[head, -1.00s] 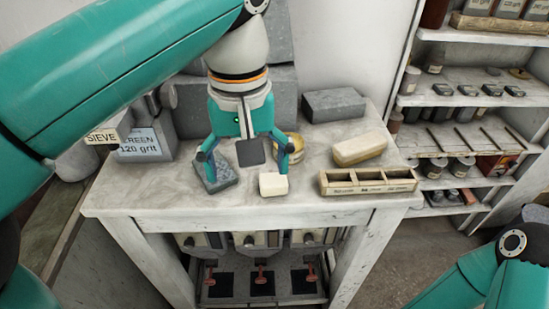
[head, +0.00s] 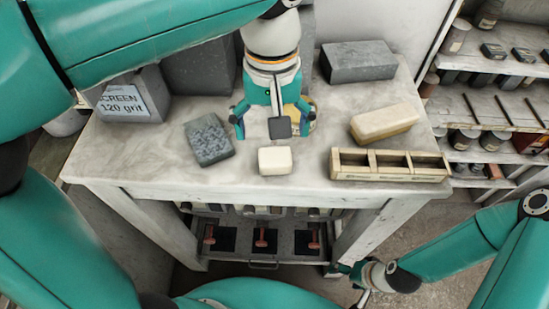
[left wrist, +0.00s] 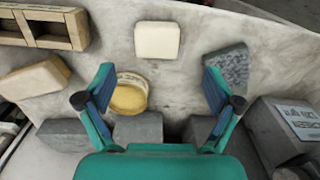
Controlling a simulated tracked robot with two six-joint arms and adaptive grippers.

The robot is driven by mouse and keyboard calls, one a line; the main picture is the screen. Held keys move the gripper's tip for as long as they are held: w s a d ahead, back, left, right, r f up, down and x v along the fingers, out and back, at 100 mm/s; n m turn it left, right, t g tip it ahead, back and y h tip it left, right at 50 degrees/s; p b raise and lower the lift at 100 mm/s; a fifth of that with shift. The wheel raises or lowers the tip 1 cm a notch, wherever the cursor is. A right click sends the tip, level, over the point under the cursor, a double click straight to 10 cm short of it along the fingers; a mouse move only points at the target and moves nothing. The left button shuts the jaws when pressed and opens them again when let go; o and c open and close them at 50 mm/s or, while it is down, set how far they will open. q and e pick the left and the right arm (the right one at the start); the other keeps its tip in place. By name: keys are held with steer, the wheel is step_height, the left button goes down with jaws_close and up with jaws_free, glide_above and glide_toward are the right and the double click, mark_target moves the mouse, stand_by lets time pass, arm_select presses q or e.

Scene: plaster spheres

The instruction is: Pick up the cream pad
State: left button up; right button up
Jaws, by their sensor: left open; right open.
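The cream pad (head: 275,161) is a small, rounded, pale block lying flat near the front edge of the marble-topped bench. My left gripper (head: 272,126) hangs above the bench, just behind the pad in the head view, fingers apart and empty. In the left wrist view the pad (left wrist: 158,40) lies beyond the fingertips, roughly centred between the two fingers (left wrist: 157,92), with nothing touching it. My right gripper (head: 358,284) is small and low at the front right, below the bench top and away from the pad, with nothing seen in it.
A speckled grey pad (head: 208,140) lies left of the cream pad. A divided wooden tray (head: 390,178) and a larger cream-tan block (head: 384,123) lie right. A yellowish jar (left wrist: 128,95) stands behind the gripper. A grey block (head: 358,62) and the labelled screen box (head: 125,103) stand further back.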

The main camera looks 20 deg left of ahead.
mark_target(275, 156)
arm_select(q)
steer(key=shift+d+f, duration=0.15)
steer(key=shift+f, duration=1.8)
steer(key=shift+d+f, duration=0.1)
steer(key=shift+f, duration=1.85)
steer(key=shift+s, duration=0.1)
steer(key=c, duration=1)
